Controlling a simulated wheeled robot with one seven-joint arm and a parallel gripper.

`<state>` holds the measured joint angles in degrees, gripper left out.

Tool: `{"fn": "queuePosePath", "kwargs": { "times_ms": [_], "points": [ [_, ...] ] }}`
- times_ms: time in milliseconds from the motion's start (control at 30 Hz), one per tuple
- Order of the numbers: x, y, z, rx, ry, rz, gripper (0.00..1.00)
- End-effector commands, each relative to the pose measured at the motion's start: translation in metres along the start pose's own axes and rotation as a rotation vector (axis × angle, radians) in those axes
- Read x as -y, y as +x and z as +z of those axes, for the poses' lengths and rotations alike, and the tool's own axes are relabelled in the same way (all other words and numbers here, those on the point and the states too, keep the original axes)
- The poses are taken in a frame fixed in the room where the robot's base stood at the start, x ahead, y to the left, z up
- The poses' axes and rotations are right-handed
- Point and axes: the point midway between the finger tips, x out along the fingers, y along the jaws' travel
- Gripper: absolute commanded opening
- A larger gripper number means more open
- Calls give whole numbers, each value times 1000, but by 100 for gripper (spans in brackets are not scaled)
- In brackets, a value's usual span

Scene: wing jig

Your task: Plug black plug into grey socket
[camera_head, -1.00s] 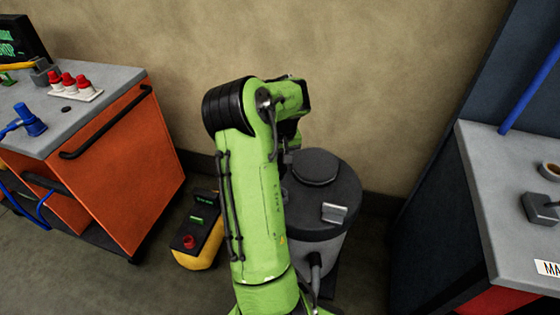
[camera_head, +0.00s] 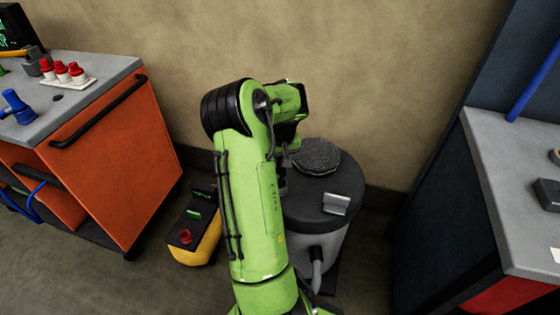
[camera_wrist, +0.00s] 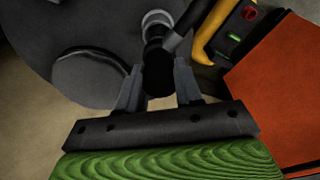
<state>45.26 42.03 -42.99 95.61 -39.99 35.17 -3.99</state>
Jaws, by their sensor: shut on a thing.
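In the wrist view my gripper (camera_wrist: 158,88) is shut on the black plug (camera_wrist: 157,72), one grey finger on each side of it. A dark cable or stem runs from beside the plug to the upper right.
A grey drum with a dark lid (camera_head: 345,190) stands behind my arm. A yellow box (camera_head: 206,247) with a red button stands to the left. An orange cart (camera_head: 125,150) is farther left, and a grey-topped bench (camera_head: 500,170) is at the right.

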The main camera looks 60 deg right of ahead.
Motion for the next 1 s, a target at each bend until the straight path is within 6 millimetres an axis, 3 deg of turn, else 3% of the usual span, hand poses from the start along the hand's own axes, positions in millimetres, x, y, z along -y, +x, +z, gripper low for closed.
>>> {"fn": "queuePosePath", "kwargs": {
  "times_ms": [1000],
  "points": [
    [0,14,4,-1,0,0,6]
  ]
}}
